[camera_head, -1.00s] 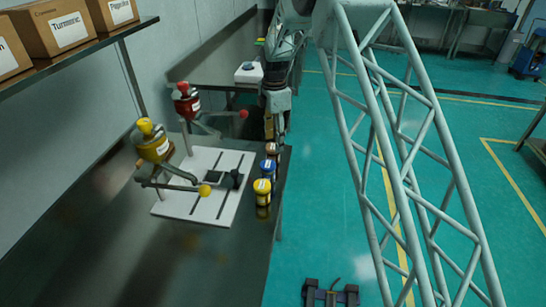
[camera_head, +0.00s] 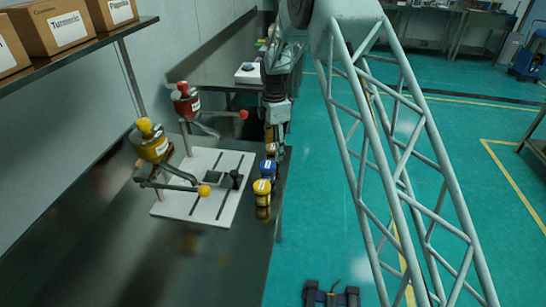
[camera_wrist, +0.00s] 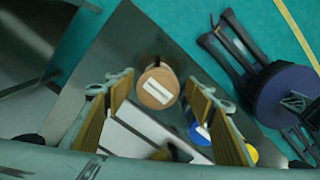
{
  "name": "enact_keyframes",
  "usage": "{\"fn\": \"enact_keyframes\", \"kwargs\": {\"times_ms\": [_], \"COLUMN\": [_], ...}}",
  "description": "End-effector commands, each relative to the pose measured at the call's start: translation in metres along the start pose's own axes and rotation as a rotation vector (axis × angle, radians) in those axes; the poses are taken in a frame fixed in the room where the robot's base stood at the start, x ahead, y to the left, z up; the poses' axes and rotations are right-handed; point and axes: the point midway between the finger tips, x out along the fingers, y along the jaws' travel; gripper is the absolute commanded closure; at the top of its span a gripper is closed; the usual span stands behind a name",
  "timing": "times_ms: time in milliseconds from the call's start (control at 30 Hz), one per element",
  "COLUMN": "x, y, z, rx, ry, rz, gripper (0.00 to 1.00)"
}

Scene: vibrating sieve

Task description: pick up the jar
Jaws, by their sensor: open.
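A jar with an orange-brown lid and a pale label (camera_wrist: 157,88) stands upright near the counter's corner. In the wrist view it lies between the far ends of my gripper's two fingers (camera_wrist: 159,82), with a gap showing on both sides. My gripper is open and empty. In the head view, my gripper (camera_head: 277,130) hangs over the far end of a row of jars and partly hides the brown-lidded jar (camera_head: 270,149). A blue-lidded jar (camera_head: 268,167) and a yellow-lidded jar (camera_head: 262,187) stand nearer in that row.
A white slotted board (camera_head: 222,205) lies left of the jars. The counter (camera_head: 190,265) ends just right of the jars. Boxes (camera_head: 55,30) sit on a shelf at upper left.

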Motion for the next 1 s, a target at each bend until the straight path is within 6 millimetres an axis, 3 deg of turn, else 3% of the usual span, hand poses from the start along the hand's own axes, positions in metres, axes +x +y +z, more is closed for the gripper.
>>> {"fn": "enact_keyframes", "kwargs": {"times_ms": [400, 1000], "x": [0.040, 0.041], "y": [0.002, 0.002], "z": [-0.001, -0.001], "rx": [0.000, 0.000], "ry": [0.000, 0.000], "rz": [0.000, 0.000], "gripper": [0.51, 0.51]}}
